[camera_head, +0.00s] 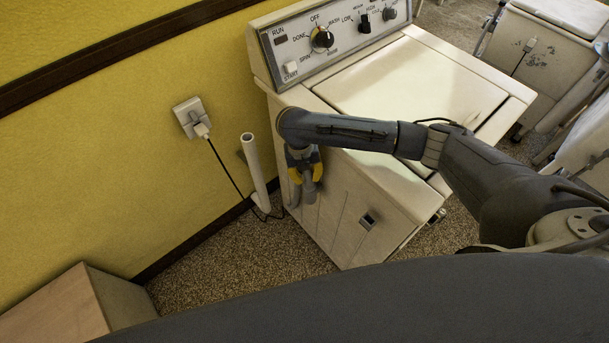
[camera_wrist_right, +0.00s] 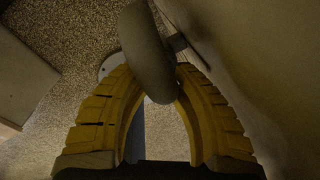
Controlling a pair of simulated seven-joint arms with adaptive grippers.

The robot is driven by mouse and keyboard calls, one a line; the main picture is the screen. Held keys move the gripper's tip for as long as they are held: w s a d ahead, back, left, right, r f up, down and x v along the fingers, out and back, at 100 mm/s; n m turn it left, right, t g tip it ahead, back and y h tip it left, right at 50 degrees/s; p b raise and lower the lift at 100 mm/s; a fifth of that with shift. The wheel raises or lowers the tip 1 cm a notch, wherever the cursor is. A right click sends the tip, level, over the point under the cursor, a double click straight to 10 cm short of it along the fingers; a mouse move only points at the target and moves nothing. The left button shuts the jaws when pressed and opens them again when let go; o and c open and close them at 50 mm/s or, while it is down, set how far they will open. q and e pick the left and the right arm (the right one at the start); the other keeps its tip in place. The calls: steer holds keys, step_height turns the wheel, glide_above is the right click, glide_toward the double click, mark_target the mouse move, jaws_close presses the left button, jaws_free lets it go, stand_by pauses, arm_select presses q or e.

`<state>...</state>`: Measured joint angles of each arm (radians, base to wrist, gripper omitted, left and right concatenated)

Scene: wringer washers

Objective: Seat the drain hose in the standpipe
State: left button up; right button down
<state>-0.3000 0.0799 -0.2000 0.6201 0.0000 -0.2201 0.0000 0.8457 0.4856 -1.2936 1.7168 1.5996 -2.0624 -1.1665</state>
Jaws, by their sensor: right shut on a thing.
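The standpipe (camera_head: 256,170) is a white upright pipe beside the yellow wall, with its open top bare in the head view. My right gripper (camera_head: 304,174), with yellow fingers, is beside the washer's side panel, to the right of the standpipe. It is shut on the grey drain hose (camera_head: 309,192), which hangs below the fingers, apart from the standpipe. In the right wrist view the hose (camera_wrist_right: 148,55) is a thick grey curve between the yellow fingers (camera_wrist_right: 160,85). The hose's full run is hidden. My left gripper is not in view.
The white washer (camera_head: 420,85) stands right of the standpipe, with knobs on its panel. A wall outlet (camera_head: 188,112) has a plug with a black cord running down by the standpipe. A wooden box (camera_head: 60,312) sits at lower left. Carpet (camera_head: 235,255) between is clear.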

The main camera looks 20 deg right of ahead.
steer(key=shift+w+a+r, duration=0.15)
steer(key=shift+a+r, duration=0.05)
steer(key=shift+r, duration=0.05)
steer(key=shift+w+r, duration=0.1)
steer(key=shift+r, duration=0.9)
steer(key=shift+s+d+r, duration=0.1)
steer(key=shift+r, duration=1.95)
steer(key=shift+s+r, duration=0.1)
steer(key=shift+r, duration=1.9)
